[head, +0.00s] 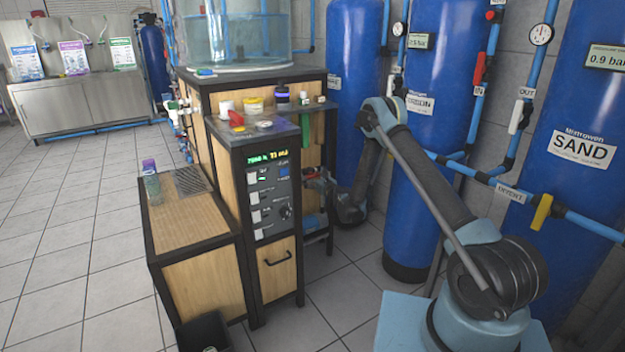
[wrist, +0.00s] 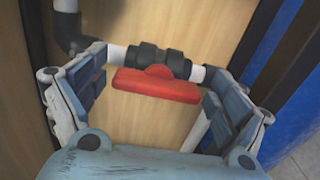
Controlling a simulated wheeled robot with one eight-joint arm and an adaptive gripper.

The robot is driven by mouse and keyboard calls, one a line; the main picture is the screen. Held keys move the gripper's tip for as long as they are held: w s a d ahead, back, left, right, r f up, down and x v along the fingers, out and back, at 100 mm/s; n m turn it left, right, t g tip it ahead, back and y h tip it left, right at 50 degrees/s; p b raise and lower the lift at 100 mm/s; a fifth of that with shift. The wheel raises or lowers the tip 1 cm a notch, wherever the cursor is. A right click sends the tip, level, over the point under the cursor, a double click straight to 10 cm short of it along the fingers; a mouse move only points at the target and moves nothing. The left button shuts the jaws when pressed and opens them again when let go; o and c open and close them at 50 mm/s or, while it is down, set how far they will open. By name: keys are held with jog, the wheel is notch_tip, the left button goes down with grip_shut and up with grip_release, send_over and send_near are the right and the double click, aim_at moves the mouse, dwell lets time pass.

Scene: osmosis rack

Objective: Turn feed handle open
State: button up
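In the wrist view a red handle (wrist: 156,86) sits on a black valve (wrist: 158,59) in a white pipe. The handle lies roughly along the pipe, slightly tilted in the picture. I take it for the feed handle; no label shows there. My gripper (wrist: 161,63) is open, with one finger left of the handle and one right of it. Both fingers look apart from the handle, though depth is hard to judge. In the head view my gripper (head: 318,183) is at the right side of the wooden cabinet, small and partly hidden; the handle is unclear there.
The control cabinet (head: 274,207) stands just left of my gripper. Blue tanks (head: 428,150) with pipes stand behind my arm and to the right. In the wrist view a wooden panel (wrist: 140,130) lies behind the valve. Open tiled floor (head: 60,220) is at left.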

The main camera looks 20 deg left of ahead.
aim_at(313, 175)
notch_tip(313, 175, up, 10)
jog(key=shift+f, duration=0.1)
dwell(0.7)
dwell(0.4)
jog(key=s+d+r+n+g, duration=0.25)
jog(key=d+r+n, duration=0.7)
jog(key=r, duration=0.65)
jog(key=s+d+r+n+g+h, duration=0.1)
jog(key=s+d+r+n+h, duration=0.25)
jog(key=s+d, duration=0.7)
jog(key=s+d+r+n+g+h, duration=0.25)
jog(key=s+d+n, duration=0.4)
jog(key=d, duration=0.65)
jog(key=s+d+f+n+g+h, duration=0.1)
jog(key=s+d+f, duration=0.3)
jog(key=s+d, duration=0.5)
jog(key=s+d+f+n+g+h, duration=0.1)
jog(key=s+d+f+n+h, duration=0.2)
jog(key=s+d, duration=0.6)
jog(key=s+d+f+n+g+h, duration=0.1)
jog(key=s+d+f, duration=0.5)
jog(key=s, duration=1.2)
jog(key=d+n+h, duration=0.1)
jog(key=d+h, duration=0.1)
jog(key=d, duration=0.1)
jog(key=shift+d+f+n+g+h, duration=0.2)
jog(key=shift+d+n+g+h, duration=0.05)
jog(key=shift+n+g+h, duration=0.1)
